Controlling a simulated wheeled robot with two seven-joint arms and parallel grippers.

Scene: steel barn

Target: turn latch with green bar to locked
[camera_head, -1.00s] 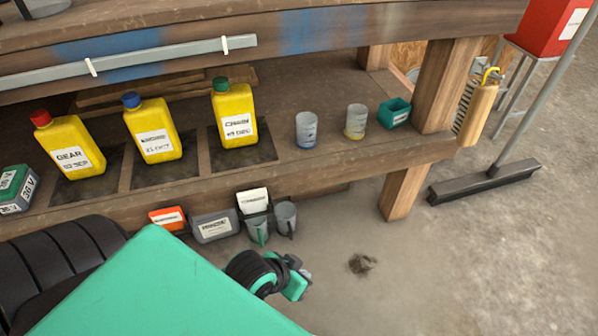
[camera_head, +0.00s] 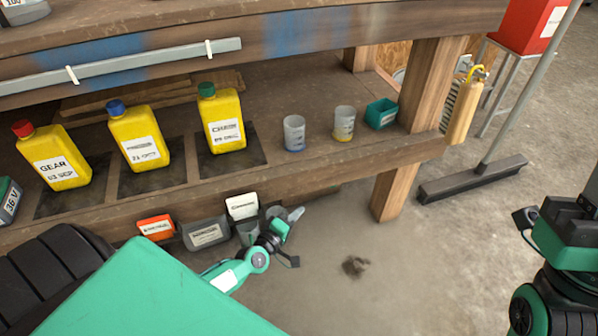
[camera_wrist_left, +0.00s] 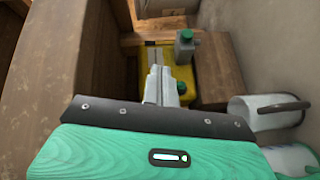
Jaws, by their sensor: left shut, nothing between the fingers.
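I cannot make out a latch with a green bar in either view. My left gripper (camera_head: 297,214) is in front of the shelf's lower edge, by the hanging cups. In the left wrist view its grey fingers (camera_wrist_left: 162,86) are together with nothing between them. A yellow object (camera_wrist_left: 209,72) lies beyond the fingertips, with a grey green-capped container (camera_wrist_left: 186,46) beside it. Contact cannot be told. Part of my right arm shows at the right edge, but its fingers do not.
A wooden shelf (camera_head: 290,185) holds yellow bottles (camera_head: 138,138), two clear cups (camera_head: 294,133) and a teal bin (camera_head: 381,113). Labelled boxes (camera_head: 205,233) are below its edge.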

